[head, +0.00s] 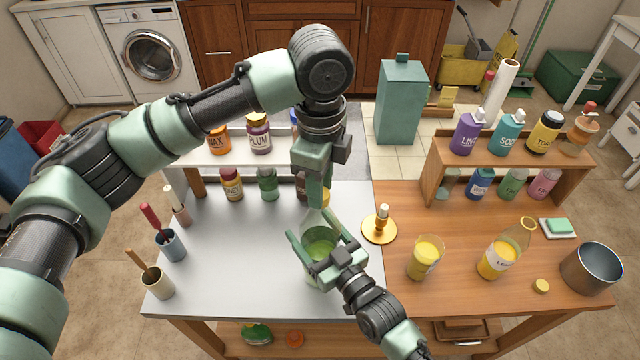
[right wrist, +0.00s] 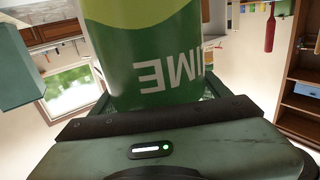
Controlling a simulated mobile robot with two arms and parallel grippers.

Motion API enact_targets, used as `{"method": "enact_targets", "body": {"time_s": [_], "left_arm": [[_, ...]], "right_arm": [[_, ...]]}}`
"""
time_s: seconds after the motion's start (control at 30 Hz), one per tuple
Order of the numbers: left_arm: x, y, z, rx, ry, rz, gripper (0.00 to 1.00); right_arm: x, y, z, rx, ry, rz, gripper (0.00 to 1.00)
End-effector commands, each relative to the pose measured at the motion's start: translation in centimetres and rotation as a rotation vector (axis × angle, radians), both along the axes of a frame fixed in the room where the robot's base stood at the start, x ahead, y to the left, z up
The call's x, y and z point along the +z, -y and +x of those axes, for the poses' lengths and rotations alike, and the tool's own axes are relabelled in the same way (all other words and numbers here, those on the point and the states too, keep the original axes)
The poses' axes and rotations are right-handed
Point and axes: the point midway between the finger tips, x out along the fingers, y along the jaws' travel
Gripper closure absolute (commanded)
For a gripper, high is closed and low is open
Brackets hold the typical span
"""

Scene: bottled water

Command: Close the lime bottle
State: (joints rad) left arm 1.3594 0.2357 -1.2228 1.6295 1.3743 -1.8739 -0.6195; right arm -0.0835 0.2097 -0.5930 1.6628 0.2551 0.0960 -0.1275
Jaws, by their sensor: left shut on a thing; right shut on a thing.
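The lime bottle (head: 322,246) is clear with green liquid, standing upright at the right part of the grey worktop. Its green label with upside-down letters fills the top of the right wrist view (right wrist: 150,70). My right gripper (head: 326,247) is shut around the bottle's body, a finger on each side. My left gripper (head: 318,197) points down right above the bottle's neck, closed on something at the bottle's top. That looks like the cap, but the fingers hide it, and I cannot tell whether it sits on the mouth.
A brass candle holder (head: 379,229) stands close to the right of the bottle. Further right are a yellow glass (head: 425,258), a lemon bottle (head: 503,252), a loose yellow cap (head: 541,286) and a metal pot (head: 592,268). Tool cups (head: 157,283) line the left edge; the grey top's middle-left is clear.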

Motion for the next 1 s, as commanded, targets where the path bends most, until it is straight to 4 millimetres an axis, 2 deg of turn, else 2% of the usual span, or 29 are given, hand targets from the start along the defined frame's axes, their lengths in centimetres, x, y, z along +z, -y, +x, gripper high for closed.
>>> {"method": "enact_targets", "body": {"time_s": [0.1,0.7,0.8,0.97,1.0], "left_arm": [[0.03,0.0,0.04,-0.289,0.001,0.0,1.0],[-0.05,0.05,0.08,-1.761,0.002,0.001,1.0],[-0.07,0.05,0.07,-1.937,0.001,0.001,1.0],[-0.08,0.05,0.07,-1.948,0.001,0.001,1.0],[-0.08,0.05,0.07,-1.948,0.002,0.001,0.63]], "right_arm": [[-0.04,0.03,-0.01,0.0,-0.001,-0.001,1.0],[-0.05,0.03,-0.01,0.0,-0.001,-0.001,1.0],[-0.05,0.02,-0.01,0.0,-0.001,-0.001,1.0],[-0.06,0.02,-0.01,0.0,-0.001,-0.001,1.0],[-0.06,0.02,-0.01,0.0,-0.001,-0.001,1.0]]}}
